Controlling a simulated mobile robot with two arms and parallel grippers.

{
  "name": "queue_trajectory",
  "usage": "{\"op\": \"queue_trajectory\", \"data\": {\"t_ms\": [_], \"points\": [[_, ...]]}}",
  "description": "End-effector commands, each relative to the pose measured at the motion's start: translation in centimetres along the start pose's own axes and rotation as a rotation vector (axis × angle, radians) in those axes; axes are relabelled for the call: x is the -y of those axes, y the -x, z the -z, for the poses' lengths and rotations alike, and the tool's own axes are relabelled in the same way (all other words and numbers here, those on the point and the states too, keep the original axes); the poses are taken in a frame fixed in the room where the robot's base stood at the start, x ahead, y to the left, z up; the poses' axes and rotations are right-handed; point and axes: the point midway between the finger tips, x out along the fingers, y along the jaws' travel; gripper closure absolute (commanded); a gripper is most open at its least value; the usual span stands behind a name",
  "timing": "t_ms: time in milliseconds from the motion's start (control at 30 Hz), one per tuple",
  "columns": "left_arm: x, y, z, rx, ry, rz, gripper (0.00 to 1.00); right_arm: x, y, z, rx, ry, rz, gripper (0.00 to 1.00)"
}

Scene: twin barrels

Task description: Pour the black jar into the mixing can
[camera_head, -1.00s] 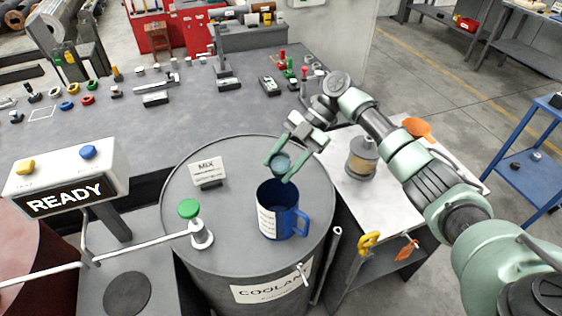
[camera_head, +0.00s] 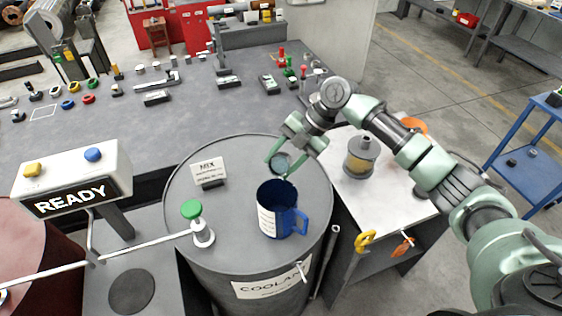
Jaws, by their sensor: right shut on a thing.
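The blue mixing can (camera_head: 268,213), a mug with a white label and a handle on its right, stands upright on the grey drum top behind the COOLANT label. My right gripper (camera_head: 282,165) is shut on a small dark round jar (camera_head: 281,163), which I take to be the black jar. It holds the jar just above and behind the can's rim, apart from it. The jar's round end faces me, so it looks tilted. Whether anything is flowing from it I cannot tell. The can's inside looks dark. My left gripper is not in view.
A MIX sign (camera_head: 209,170) and a green-knobbed post (camera_head: 192,210) stand on the drum left of the can. A READY display box (camera_head: 75,180) is at the left. A grey canister (camera_head: 361,158) stands on the side table at the right.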

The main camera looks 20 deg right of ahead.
Motion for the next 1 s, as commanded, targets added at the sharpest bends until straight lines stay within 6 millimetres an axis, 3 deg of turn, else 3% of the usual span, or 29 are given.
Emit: {"op": "queue_trajectory", "data": {"t_ms": [1000], "points": [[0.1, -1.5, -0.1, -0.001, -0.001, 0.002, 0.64, -1.0, 2.0, 1.1, 0.368, 0.238, -0.086, 1.00]]}}
